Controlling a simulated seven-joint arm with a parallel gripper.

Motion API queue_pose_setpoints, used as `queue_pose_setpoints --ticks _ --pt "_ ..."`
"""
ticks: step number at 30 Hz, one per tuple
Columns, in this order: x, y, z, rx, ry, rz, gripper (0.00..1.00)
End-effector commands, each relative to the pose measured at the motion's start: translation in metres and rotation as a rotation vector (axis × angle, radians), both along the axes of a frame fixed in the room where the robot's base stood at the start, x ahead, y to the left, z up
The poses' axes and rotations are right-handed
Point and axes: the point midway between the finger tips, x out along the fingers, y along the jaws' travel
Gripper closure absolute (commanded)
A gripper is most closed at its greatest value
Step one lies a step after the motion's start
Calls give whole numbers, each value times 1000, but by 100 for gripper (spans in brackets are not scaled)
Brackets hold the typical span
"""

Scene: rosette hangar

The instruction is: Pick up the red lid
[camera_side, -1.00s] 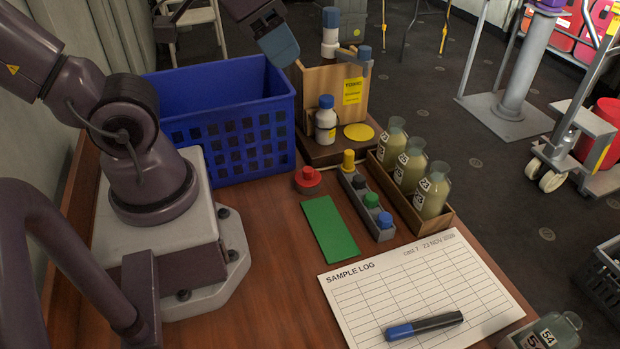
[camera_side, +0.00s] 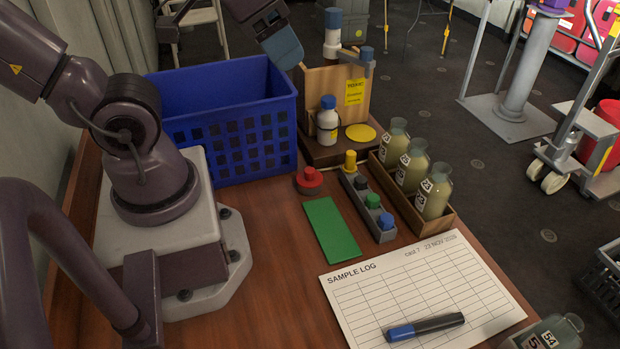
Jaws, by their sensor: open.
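The red lid (camera_side: 309,181) is a round disc with a raised knob. It lies on the wooden table, left of the grey lid rack (camera_side: 366,204) and above the green mat (camera_side: 331,230). My gripper (camera_side: 275,38) is at the top edge, partly cut off. A blue-tipped part of it shows above the back right corner of the blue crate. It is open, well away from the red lid, and I see nothing held in it.
The blue crate (camera_side: 230,145) stands left of a wooden stand (camera_side: 320,153) with a white bottle (camera_side: 327,121). Several bottles fill a wooden tray (camera_side: 446,217) at right. A sample log (camera_side: 420,285) with a marker (camera_side: 425,327) lies in front.

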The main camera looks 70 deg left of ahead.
Motion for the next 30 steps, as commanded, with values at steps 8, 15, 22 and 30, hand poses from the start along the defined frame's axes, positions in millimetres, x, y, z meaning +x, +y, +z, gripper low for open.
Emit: queue_pose_setpoints --ticks 8,15,22,30 --pt "3 -1 -11 -6 54 -4 45" --pt "28 14 -65 -133 315 161 45" --pt "52 45 -131 -281 504 723 45" --pt "67 98 -189 -355 462 1540 45"
